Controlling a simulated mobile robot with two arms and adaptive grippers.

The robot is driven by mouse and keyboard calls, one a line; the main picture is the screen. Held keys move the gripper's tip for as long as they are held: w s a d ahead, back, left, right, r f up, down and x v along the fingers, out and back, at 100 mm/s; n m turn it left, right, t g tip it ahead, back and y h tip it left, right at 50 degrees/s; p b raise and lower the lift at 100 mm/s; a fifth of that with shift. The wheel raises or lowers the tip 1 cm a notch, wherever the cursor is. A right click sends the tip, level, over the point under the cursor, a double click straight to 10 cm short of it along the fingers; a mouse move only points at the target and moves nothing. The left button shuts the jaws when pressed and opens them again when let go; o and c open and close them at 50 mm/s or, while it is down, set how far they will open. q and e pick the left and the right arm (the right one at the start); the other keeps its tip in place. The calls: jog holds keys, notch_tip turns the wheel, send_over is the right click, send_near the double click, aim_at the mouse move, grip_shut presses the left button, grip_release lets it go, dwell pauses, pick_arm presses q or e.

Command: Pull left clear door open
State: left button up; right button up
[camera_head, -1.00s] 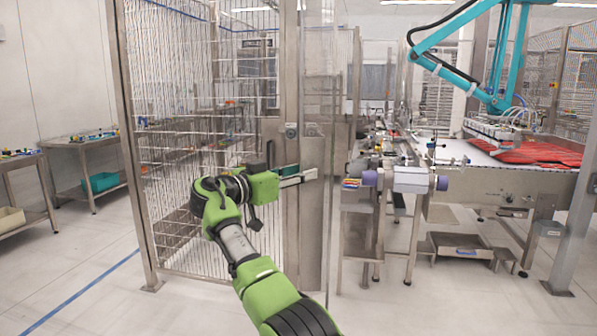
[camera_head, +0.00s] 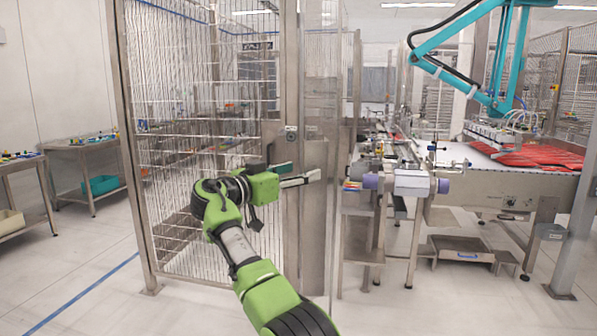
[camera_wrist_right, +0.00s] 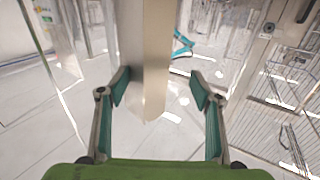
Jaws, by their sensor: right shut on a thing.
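The left clear door (camera_head: 322,75) is a see-through panel with a metal plate (camera_head: 313,215) on its lower part, beside a steel post (camera_head: 290,60). In the right wrist view, my right gripper (camera_wrist_right: 160,90) has one green-padded finger on each side of an upright metal strip (camera_wrist_right: 145,50) of the door. It is shut on that strip, though the exact contact is hard to see. My left gripper is not in view.
A wire-mesh fence panel (camera_head: 175,100) stands left of the post. Behind the door are a conveyor (camera_head: 500,180) with red packs and a teal robot arm (camera_head: 470,50). Side tables (camera_head: 85,150) line the left wall. The floor at lower left (camera_head: 75,260) is clear.

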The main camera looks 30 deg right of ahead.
jog(key=shift+w+f, duration=0.15)
jog(key=shift+f, duration=0.2)
jog(key=v, duration=1.2)
jog(key=shift+r, duration=0.3)
